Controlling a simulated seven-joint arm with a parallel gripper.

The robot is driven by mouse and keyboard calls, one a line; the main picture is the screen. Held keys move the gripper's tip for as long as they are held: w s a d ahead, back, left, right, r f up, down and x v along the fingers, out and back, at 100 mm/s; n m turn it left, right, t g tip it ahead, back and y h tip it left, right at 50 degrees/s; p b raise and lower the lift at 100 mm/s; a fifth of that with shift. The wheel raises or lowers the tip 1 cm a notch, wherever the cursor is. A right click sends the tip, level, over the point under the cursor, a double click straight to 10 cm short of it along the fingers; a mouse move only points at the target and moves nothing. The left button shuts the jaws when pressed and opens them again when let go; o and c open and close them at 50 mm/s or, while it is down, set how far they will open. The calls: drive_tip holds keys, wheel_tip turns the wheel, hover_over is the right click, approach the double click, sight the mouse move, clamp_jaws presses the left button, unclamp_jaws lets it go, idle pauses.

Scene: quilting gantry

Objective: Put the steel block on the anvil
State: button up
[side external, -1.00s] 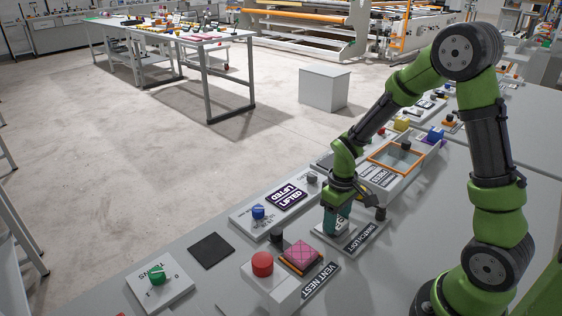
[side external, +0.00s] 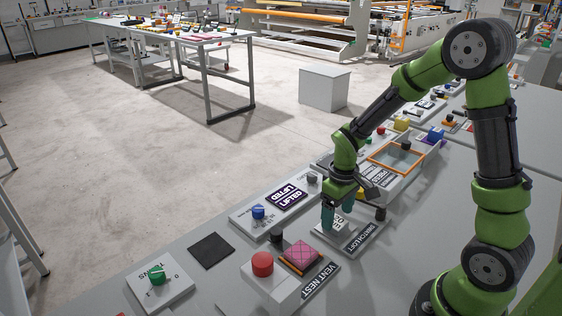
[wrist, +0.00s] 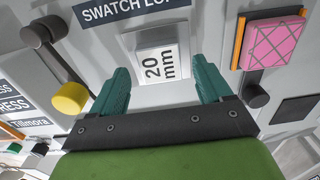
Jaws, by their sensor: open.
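The steel block (wrist: 158,66), a small grey block with a white "20 mm" face, lies between my fingertips in the wrist view. It sits on the pale raised piece of the SWATCH LOFT station, which seems to be the anvil (wrist: 128,42); its edges are hard to make out. My gripper (wrist: 164,78) is open, with a teal finger on each side of the block and visible gaps. In the side external view my gripper (side external: 341,219) points down at the SWATCH LOFT station (side external: 362,238), and its fingers partly hide the block.
A dark knob (side external: 380,214) stands close on the right of the station. The pink quilted swatch (side external: 301,256) and red button (side external: 262,264) are in front on the left. An orange-framed tray (side external: 397,158) lies behind. A bare patch surrounds the black pad (side external: 211,250).

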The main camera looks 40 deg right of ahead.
sight(336, 222)
wheel_tip(336, 222, up, 10)
drive_tip(key=s+a+r+m+t+y, duration=0.2)
drive_tip(key=s+a+r+m+t, duration=0.2)
drive_tip(key=s+a+r+t, duration=0.3)
wheel_tip(336, 222, up, 4)
drive_tip(key=shift+s+a+f, duration=0.1)
drive_tip(key=shift+s+a, duration=0.8)
drive_tip(key=shift+s, duration=0.35)
drive_tip(key=shift+c, duration=0.3)
